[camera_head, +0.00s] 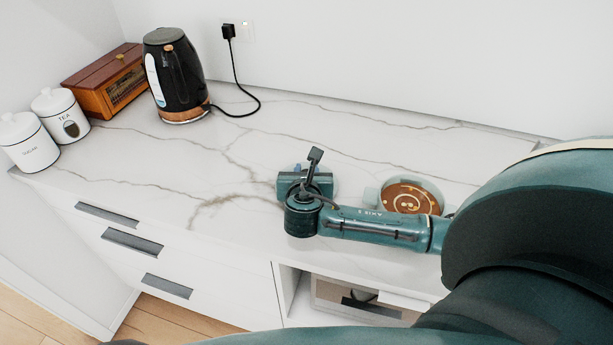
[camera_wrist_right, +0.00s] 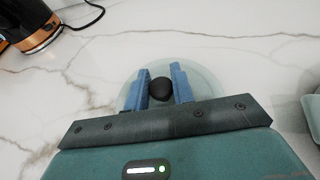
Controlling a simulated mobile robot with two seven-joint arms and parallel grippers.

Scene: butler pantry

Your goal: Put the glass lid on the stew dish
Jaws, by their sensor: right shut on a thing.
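The stew dish (camera_head: 411,197) is a round, pale dish with orange-brown stew in it. It stands on the counter behind my right forearm, which hides its near side. My right gripper (camera_head: 305,179) is over the counter to the left of the dish. In the right wrist view, its blue fingers (camera_wrist_right: 161,88) are shut on the dark round knob (camera_wrist_right: 160,89) of the glass lid (camera_wrist_right: 202,84). The lid is clear and round, directly under the fingers. I cannot tell whether it touches the counter. My left gripper is not in view.
A black kettle (camera_head: 176,75) with a cord, a wooden bread box (camera_head: 107,84) and two white canisters (camera_head: 57,108) stand at the left. The marble counter (camera_head: 200,165) is clear between them and my right gripper. An open shelf (camera_head: 300,300) is below.

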